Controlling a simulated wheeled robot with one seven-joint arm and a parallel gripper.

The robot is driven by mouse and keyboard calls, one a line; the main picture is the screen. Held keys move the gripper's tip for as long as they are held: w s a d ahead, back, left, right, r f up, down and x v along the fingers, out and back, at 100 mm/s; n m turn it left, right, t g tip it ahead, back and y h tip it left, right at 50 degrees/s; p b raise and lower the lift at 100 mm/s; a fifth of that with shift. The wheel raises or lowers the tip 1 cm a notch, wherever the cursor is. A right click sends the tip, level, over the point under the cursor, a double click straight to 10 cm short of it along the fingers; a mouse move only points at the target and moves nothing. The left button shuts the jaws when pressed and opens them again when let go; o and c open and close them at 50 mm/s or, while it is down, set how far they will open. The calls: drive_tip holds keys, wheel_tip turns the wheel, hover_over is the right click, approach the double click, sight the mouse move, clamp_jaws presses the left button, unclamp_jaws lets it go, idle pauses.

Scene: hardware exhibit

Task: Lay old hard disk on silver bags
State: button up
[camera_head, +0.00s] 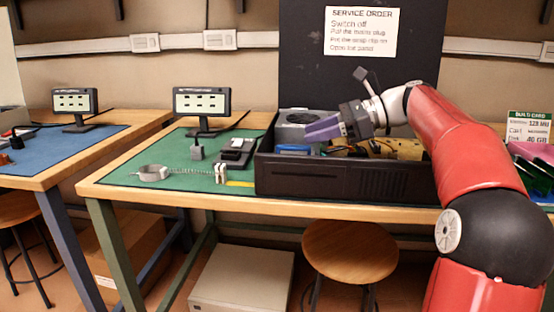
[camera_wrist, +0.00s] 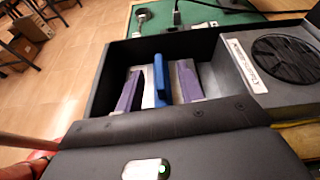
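My gripper (camera_head: 318,130) with purple fingers reaches into the open black computer case (camera_head: 345,182) from above. In the wrist view the two fingers (camera_wrist: 158,88) are apart, with a gap between them. An upright blue piece (camera_wrist: 159,78) stands between the fingers, with a pale metallic surface beside it. I cannot tell whether this is the old hard disk or a part on it. A blue part (camera_head: 293,149) also shows inside the case in the head view. I cannot make out the silver bags clearly; pink and dark items lie at the far right edge.
A grey power supply with a fan (camera_wrist: 283,60) sits beside the fingers in the case. A wrist strap (camera_head: 154,173) and a small black device (camera_head: 236,152) lie on the green mat (camera_head: 125,172). A build card (camera_head: 528,127) stands at the right. A stool (camera_head: 350,250) is in front.

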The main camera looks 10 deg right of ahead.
sight(297, 146)
drive_tip(key=shift+s+d+f+m, duration=0.15)
drive_tip(key=shift+d+m, duration=0.05)
drive_tip(key=shift+d, duration=0.2)
drive_tip(key=shift+s+d+f+m, duration=0.1)
drive_tip(key=shift+d+m, duration=0.1)
drive_tip(key=shift+d, duration=0.2)
drive_tip(key=shift+a+f, duration=0.2)
drive_tip(key=shift+f, duration=0.1)
drive_tip(key=b+x, duration=0.2)
drive_tip(key=x, duration=0.5)
drive_tip(key=shift+s+f, duration=0.1)
drive_tip(key=shift+c, duration=0.5)
clamp_jaws()
